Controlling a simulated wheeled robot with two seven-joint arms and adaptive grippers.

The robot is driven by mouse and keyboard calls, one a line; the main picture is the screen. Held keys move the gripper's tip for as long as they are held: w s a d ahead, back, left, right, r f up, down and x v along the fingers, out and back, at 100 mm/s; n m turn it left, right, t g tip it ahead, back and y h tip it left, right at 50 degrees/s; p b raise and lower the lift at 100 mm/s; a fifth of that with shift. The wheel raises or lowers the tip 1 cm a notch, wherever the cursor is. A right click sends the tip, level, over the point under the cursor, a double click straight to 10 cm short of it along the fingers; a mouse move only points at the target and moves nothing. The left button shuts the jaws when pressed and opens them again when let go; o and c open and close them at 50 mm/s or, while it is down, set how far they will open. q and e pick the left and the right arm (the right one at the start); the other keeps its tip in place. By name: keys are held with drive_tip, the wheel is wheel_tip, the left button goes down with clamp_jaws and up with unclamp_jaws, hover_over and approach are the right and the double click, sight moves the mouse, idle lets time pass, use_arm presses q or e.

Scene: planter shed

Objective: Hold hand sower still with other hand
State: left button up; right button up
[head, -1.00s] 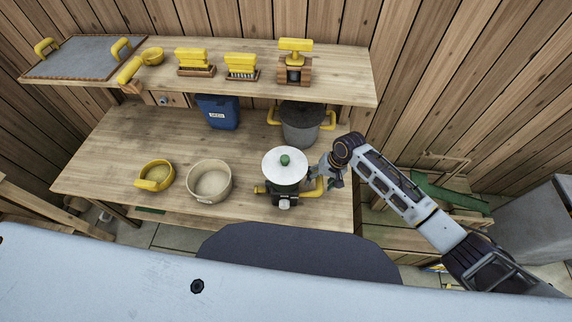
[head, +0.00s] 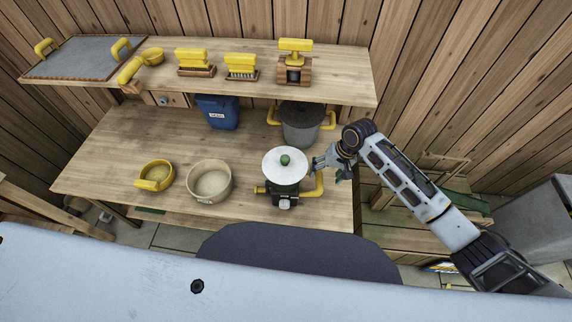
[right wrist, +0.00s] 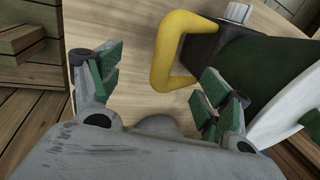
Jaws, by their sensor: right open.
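The hand sower (head: 284,190) stands upright near the front right of the bench, with a dark green body, a white round lid and a green knob. Its yellow bent handle (head: 318,186) sticks out to the right. My right gripper (head: 328,170) is open and empty beside the sower's right side, close to this handle. In the right wrist view the yellow handle (right wrist: 161,60) shows ahead, between the spread green-padded fingers (right wrist: 160,85) in the picture; I see no finger touching it. The sower's body (right wrist: 250,75) lies to the right there, partly behind the right finger. My left gripper is not in view.
A raised shelf (head: 340,77) overhangs the bench's rear.

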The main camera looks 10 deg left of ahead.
drive_tip(key=v, duration=0.6)
drive_tip(key=shift+r, duration=0.2)
idle(0.5)
